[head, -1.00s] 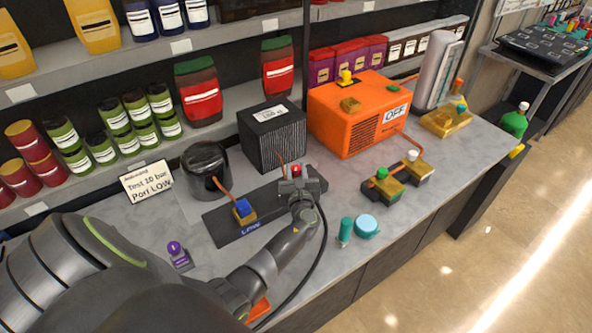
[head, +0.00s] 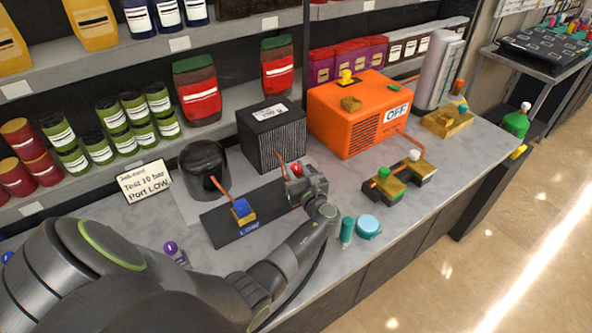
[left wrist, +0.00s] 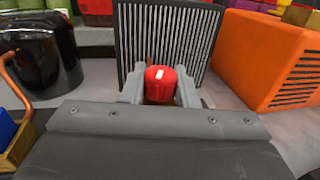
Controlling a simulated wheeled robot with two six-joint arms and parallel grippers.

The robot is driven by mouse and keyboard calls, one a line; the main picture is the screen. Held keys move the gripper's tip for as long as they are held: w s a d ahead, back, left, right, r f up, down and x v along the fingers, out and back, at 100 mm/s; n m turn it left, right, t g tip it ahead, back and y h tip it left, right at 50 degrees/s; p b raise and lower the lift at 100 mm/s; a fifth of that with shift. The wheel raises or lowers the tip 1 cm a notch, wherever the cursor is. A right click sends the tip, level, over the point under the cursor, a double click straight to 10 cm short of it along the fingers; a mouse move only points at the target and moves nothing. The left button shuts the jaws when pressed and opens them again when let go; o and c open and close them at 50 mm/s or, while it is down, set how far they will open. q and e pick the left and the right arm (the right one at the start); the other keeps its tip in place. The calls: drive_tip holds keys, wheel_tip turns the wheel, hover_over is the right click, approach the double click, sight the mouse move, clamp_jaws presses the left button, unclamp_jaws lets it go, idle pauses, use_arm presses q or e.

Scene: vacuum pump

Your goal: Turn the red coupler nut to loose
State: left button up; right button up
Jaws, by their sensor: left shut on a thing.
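The red coupler nut (head: 296,169) stands on the bench in front of the black finned box. In the left wrist view the nut (left wrist: 160,83) shows as a red cap with a white mark on its top, above a brass-coloured part that is mostly hidden. My left gripper (head: 297,172) is at the nut. In the left wrist view its two grey fingers (left wrist: 160,88) are closed on either side of the nut. My right gripper is in neither view.
The black finned box (head: 272,138) is right behind the nut. A blue-capped brass fitting (head: 241,211) on a dark plate stands left of it, near a black pot (head: 204,170). An orange machine (head: 345,120) marked OFF stands behind right. Brass valves (head: 383,189) are to the right.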

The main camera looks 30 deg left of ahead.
sight(298, 173)
use_arm(q)
drive_tip(key=o, duration=1)
drive_tip(key=shift+s+d, duration=0.15)
drive_tip(key=shift+d, duration=0.15)
drive_tip(key=b+v, duration=0.2)
drive_tip(key=v, duration=0.4)
drive_tip(key=shift+s+d, duration=0.3)
